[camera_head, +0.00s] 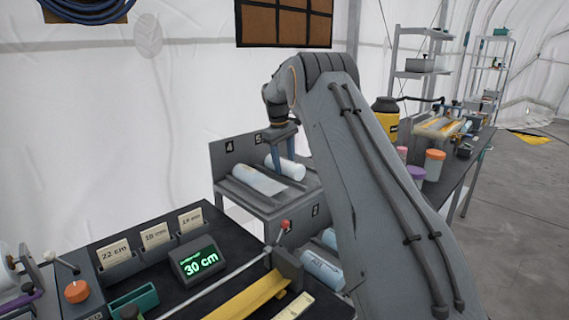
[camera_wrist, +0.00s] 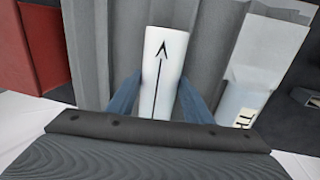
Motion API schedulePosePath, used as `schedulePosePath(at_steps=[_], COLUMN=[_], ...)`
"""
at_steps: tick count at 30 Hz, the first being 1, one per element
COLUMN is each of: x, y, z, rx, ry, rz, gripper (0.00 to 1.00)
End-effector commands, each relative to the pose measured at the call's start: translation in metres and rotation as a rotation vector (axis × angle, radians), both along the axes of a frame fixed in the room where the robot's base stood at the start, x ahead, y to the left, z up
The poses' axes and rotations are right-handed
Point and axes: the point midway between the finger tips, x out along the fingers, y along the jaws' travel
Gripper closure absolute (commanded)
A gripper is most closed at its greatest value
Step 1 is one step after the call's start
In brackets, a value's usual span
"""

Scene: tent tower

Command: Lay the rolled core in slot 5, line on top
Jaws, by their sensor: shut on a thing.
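The rolled core is a white cylinder (camera_head: 292,170) at the slot marked 5 on the upper level of the grey rack (camera_head: 228,157). In the wrist view the core (camera_wrist: 168,42) shows a black line with an arrowhead on its upward face, running along its length. My gripper (camera_head: 283,158) comes down from above with its blue fingers closed on both sides of the core, as the wrist view also shows (camera_wrist: 158,98). The core lies along the grey trough; whether it touches the bottom is hidden.
Another white core (camera_head: 258,180) lies to the left, by the number 4. Wrapped cores (camera_head: 322,268) sit on a lower level. A dark bench in front carries a green display (camera_head: 200,262) reading 30 cm, cards and a yellow bar (camera_head: 250,298). Jars (camera_head: 434,163) stand right.

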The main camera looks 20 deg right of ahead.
Motion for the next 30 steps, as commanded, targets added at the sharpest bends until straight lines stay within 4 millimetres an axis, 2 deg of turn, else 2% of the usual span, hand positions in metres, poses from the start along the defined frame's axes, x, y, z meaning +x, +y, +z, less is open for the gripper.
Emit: schedulePosePath(at_steps=[17, 18, 21, 30], x=[0.0003, 0.0003, 0.0002, -0.0001], y=[-0.0001, -0.0001, -0.0001, 0.0002], z=[-0.005, -0.0047, -0.0048, -0.0048], rx=[-0.001, -0.001, -0.001, 0.0], ry=[-0.001, -0.001, -0.001, 0.0], rz=[0.0, 0.0, 0.0, 0.0], gripper=[0.95, 0.47, 0.32, 0.32])
